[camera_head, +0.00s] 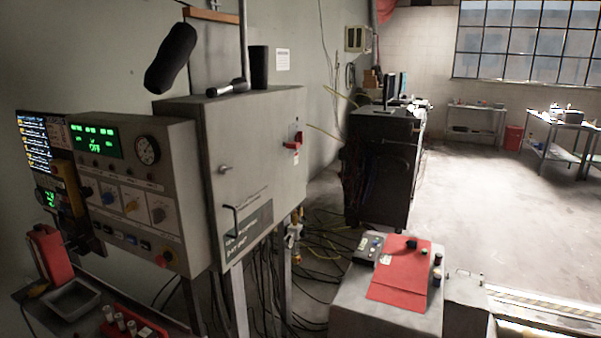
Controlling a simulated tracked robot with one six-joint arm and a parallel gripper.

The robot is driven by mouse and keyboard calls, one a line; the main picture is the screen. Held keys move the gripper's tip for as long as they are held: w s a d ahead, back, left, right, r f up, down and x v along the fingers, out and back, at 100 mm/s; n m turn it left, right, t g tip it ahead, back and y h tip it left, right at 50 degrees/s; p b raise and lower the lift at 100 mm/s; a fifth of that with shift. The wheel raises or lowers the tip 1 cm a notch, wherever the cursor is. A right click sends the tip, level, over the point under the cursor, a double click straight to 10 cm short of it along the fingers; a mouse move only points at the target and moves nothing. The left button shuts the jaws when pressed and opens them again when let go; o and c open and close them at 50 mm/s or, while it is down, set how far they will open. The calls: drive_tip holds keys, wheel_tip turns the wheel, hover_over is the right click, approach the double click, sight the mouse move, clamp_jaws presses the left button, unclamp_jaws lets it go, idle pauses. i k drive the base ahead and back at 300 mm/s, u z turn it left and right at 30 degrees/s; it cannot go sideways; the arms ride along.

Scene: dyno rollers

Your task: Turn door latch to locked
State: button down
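A grey electrical cabinet (255,140) stands against the wall left of centre, and its front door looks shut. A small round metal latch (225,169) is on the left part of the door. I cannot tell from its shape whether it is locked. A dark upright handle (235,221) is lower on the door, beside a dark label plate (252,230). A red rotary switch (293,146) is at the door's right side.
A control panel (140,190) with a gauge and knobs adjoins the cabinet's left. Cables (320,250) cover the floor below; open floor lies right.

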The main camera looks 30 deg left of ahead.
sight(223, 170)
drive_tip(key=u, duration=2.3)
drive_tip(key=i, duration=0.2)
drive_tip(key=z, duration=2.2)
drive_tip(key=k, duration=0.2)
drive_tip(key=u, duration=1.15)
